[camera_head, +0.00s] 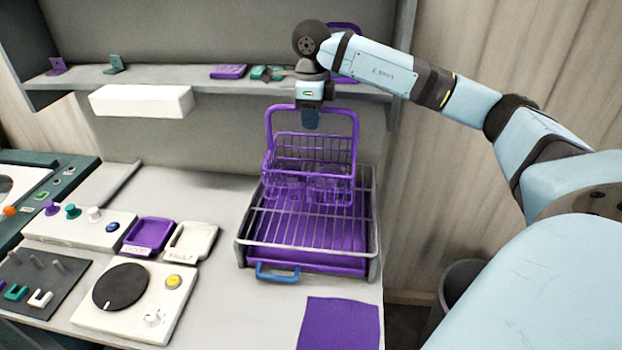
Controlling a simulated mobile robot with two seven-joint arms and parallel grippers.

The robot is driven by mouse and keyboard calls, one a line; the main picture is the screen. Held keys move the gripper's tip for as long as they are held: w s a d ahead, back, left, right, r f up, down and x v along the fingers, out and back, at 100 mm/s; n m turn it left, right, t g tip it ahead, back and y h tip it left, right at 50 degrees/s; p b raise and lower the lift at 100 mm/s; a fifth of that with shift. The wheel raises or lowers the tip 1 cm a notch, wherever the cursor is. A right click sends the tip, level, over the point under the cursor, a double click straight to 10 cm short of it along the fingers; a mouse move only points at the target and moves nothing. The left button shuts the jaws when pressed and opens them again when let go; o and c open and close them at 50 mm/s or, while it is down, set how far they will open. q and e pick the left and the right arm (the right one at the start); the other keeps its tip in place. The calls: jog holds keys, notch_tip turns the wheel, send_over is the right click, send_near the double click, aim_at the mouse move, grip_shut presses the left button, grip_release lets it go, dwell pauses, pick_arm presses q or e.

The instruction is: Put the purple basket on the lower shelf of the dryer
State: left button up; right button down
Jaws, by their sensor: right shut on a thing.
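The purple basket (310,152) is a wire basket with a tall loop handle, upright, with purple items low inside it that I cannot make out. My right gripper (311,124) comes down from above and is shut on the basket's handle. The basket is over the back part of a wire rack (300,225), which I take for the dryer. The rack has a wire top level, a purple level beneath it and a blue front handle (278,274). I cannot tell whether the basket touches the wires. My left gripper is out of view.
A wall shelf (150,77) with small purple and green parts runs behind. Left of the rack are a purple tray (147,236), a white tray (190,241) and a dial box (133,298). A purple mat (340,324) lies in front. A grey bin (462,283) stands right.

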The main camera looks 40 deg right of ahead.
notch_tip(320, 180, down, 9)
jog(key=shift+w+f+p, duration=0.1)
jog(key=shift+f+p, duration=0.1)
jog(key=shift+p, duration=0.9)
jog(key=shift+f, duration=0.15)
jog(key=c, duration=1.1)
grip_release()
